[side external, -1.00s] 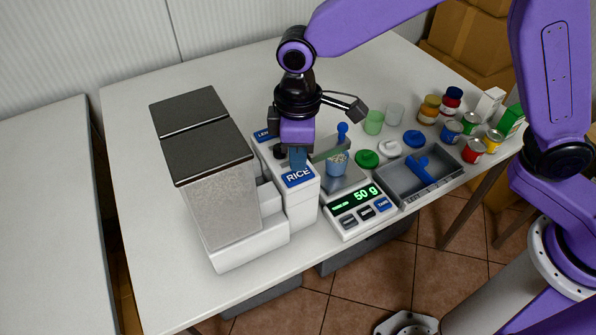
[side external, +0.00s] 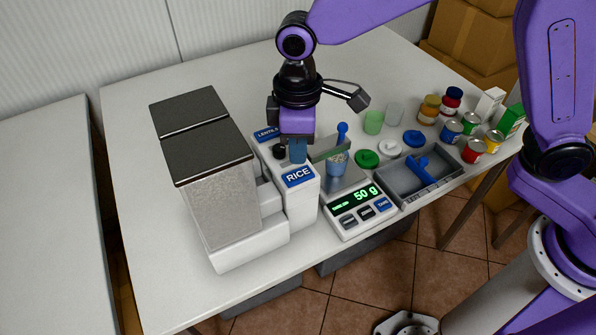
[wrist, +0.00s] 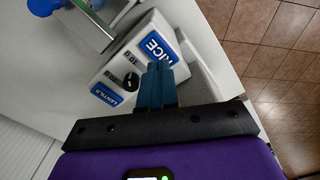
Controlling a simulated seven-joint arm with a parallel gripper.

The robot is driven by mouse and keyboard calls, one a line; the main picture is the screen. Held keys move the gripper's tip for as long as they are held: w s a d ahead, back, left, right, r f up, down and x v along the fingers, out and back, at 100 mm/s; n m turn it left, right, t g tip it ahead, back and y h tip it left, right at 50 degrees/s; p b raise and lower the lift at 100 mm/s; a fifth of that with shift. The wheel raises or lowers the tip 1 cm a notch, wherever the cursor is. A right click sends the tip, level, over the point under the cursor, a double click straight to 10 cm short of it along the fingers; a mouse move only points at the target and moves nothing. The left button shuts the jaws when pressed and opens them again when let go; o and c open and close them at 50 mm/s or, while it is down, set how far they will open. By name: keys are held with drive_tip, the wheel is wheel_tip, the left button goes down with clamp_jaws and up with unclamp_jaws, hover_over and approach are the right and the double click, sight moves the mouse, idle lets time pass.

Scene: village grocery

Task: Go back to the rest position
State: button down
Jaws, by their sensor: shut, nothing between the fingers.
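My gripper (side external: 298,152) is shut and empty, its blue fingers pointing down just above the top of the rice and lentils dispenser (side external: 303,203). In the wrist view the closed blue fingers (wrist: 156,80) lie in front of the dispenser's top, between the blue RICE label (wrist: 160,48) and the LENTILS label (wrist: 107,95). A dark knob (wrist: 131,82) shows beside the fingers. I cannot tell whether the fingertips touch the dispenser.
A scale (side external: 348,222) reading 50 g stands right of the dispenser, with a cup (side external: 337,163) and blue scoop on it. A grey tray (side external: 399,190) holds a blue tool. Lids, cups, jars and cans stand farther right. The table's back left is clear.

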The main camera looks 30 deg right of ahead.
wheel_tip(320, 180, up, 3)
drive_tip(key=shift+r, duration=0.1)
idle(0.4)
drive_tip(key=s+d, duration=1)
drive_tip(key=d, duration=0.3)
drive_tip(key=s+d, duration=1.1)
drive_tip(key=d, duration=0.3)
drive_tip(key=shift+d+f+n, duration=0.15)
drive_tip(key=shift+f+n, duration=0.05)
drive_tip(key=shift+n, duration=0.1)
